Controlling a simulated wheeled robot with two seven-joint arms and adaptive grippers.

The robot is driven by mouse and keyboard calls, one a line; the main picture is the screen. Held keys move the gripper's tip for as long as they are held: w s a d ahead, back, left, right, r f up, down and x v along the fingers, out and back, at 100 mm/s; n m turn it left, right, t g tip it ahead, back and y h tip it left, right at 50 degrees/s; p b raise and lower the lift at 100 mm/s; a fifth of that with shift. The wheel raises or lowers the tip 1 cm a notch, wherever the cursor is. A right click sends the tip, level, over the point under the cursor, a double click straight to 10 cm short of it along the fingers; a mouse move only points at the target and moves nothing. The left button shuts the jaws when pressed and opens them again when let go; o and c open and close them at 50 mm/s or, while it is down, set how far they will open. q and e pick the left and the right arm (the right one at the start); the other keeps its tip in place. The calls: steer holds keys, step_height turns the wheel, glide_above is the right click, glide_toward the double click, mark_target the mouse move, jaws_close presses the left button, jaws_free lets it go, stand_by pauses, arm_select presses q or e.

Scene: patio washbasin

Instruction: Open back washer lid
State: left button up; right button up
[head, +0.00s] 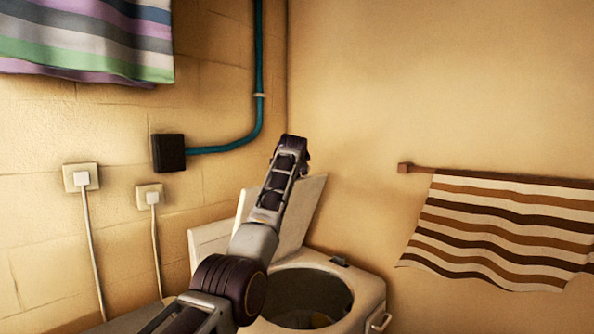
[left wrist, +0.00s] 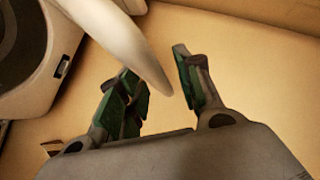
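The white washer (head: 368,296) stands in the corner with its round, dark drum opening (head: 310,295) uncovered. A pale lid (head: 310,205) stands raised and tilted at the back of the opening, partly hidden by my left arm. My left gripper (head: 291,146) is at the upper end of that lid. In the left wrist view the left gripper (left wrist: 155,62) has its green-padded fingers apart. The lid's pale, curved edge (left wrist: 130,38) reaches toward the gap between them; I cannot tell if it touches. The washer also shows at the upper left (left wrist: 70,75). My right gripper is not in view.
A second pale panel (head: 208,243) stands left of the raised lid. Two wall sockets (head: 81,178) with cables, a dark box (head: 168,153) and a teal pipe (head: 259,60) are on the left wall. A striped towel (head: 500,232) hangs at right.

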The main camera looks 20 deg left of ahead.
arm_select(q)
steer(key=shift+a, duration=0.15)
steer(key=shift+s, duration=0.15)
steer(key=v, duration=1.1)
steer(key=shift+s+d+r, duration=0.2)
steer(key=shift+s+d, duration=0.1)
stand_by(0.6)
steer(key=shift+f, duration=0.1)
stand_by(0.4)
